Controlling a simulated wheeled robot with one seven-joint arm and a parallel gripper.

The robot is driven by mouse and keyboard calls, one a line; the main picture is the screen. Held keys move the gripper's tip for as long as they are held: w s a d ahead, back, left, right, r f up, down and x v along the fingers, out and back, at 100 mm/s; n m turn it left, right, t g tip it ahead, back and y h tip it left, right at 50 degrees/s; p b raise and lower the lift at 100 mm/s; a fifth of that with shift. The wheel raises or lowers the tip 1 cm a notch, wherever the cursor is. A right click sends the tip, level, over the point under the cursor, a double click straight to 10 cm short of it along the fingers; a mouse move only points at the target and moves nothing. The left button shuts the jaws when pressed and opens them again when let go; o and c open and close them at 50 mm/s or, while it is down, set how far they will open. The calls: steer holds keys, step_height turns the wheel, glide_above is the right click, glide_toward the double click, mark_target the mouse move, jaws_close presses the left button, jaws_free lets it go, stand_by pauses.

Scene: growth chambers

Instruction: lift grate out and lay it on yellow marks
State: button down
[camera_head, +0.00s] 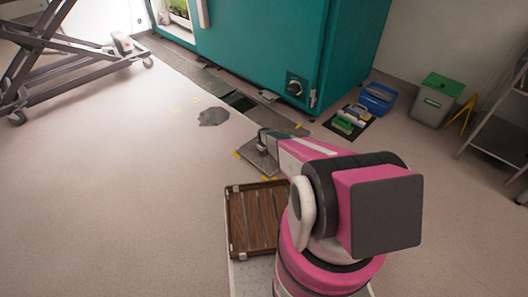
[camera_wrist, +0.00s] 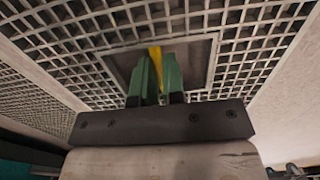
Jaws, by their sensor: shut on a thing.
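My gripper (camera_wrist: 158,75) is shut on a narrow yellow part (camera_wrist: 155,58) at the middle of the grate (camera_wrist: 215,20). The grate is pale grey mesh with a solid plate around the grip, and it fills most of the wrist view. In the head view the grate (camera_head: 259,161) shows as a small grey panel under my gripper (camera_head: 263,146), partly hidden by my arm. Yellow marks (camera_head: 237,154) show around it. I cannot tell whether it touches the floor. A dark opening (camera_head: 239,101) shows in the floor channel before the teal chamber.
The teal chamber (camera_head: 255,45) stands behind the channel. A dark grey patch (camera_head: 213,116) lies on the floor. A blue tub (camera_head: 377,98) and a green-lidded bin (camera_head: 437,98) stand right. A slatted wooden tray (camera_head: 256,225) is near my arm.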

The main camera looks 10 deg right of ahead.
steer(key=shift+f, duration=0.25)
steer(key=c, duration=1.1)
jaws_free()
step_height(320, 180, up, 11)
steer(key=s+r+m, duration=0.2)
steer(key=s+r, duration=1)
steer(key=r, duration=0.2)
steer(key=s+r+m, duration=0.2)
steer(key=s+r, duration=1.1)
steer(key=r, duration=0.1)
steer(key=s+r+m, duration=0.3)
steer(key=s+r, duration=0.9)
steer(key=r, duration=0.2)
steer(key=shift+s+r, duration=0.15)
